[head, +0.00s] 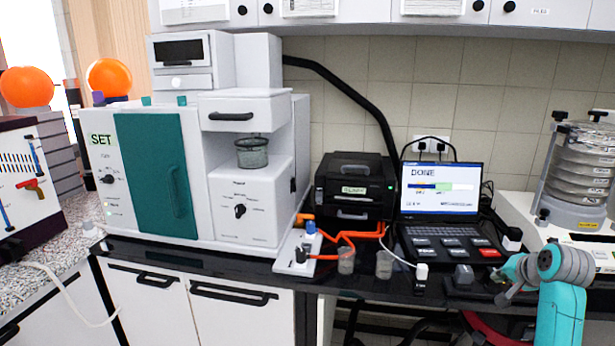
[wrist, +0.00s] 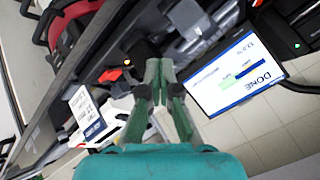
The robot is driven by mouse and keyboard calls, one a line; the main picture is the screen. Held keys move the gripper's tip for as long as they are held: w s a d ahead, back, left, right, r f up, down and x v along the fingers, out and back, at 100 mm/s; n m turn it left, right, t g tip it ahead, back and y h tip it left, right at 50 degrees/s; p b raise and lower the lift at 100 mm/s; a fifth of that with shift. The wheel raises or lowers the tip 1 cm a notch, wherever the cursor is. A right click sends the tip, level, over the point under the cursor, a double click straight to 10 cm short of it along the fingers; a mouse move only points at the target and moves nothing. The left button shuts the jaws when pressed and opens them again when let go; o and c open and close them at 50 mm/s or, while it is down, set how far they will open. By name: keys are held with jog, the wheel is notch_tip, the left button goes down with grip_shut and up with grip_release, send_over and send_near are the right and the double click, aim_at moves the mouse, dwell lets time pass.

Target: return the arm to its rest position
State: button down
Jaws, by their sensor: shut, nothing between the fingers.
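My arm, teal and grey, shows at the lower right of the head view, bent low in front of the bench edge. My gripper (wrist: 160,75) is in the middle of the wrist view, its green fingers together at the tips with nothing between them. In the head view the fingers are not clearly seen past the grey wrist joint. The gripper is near the laptop-like control unit, whose screen (head: 438,188) reads DONE; the same screen (wrist: 236,75) shows to the right of the gripper in the wrist view.
A white and teal machine (head: 156,175) stands on the black bench, with a black printer-like box (head: 354,190) beside it. Two small clear cups (head: 346,261) and orange tubing (head: 347,236) lie near the front edge. A sieve stack (head: 580,172) stands at the far right.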

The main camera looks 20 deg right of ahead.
jog(key=s+a+f+n+t, duration=0.2)
jog(key=s+a+f+n, duration=0.1)
jog(key=a+f, duration=1.9)
jog(key=s+a+f+n, duration=0.2)
jog(key=s+a+f, duration=0.2)
jog(key=s+a, duration=0.5)
jog(key=s+a+r+n+t+y, duration=0.1)
jog(key=s+a+r+n+t, duration=0.2)
jog(key=s+a, duration=1.05)
jog(key=s+a+r+n+y, duration=0.1)
jog(key=s+a+r+n, duration=0.2)
jog(key=s, duration=0.4)
jog(key=s+a+r+n+t+y, duration=0.1)
jog(key=s+a+r+n+y, duration=0.1)
jog(key=s+r, duration=0.4)
jog(key=shift+s+a+r+n+t, duration=0.15)
jog(key=shift+s+a+n+t, duration=0.15)
jog(key=shift+s+a+n, duration=0.25)
jog(key=shift+w+d, duration=0.1)
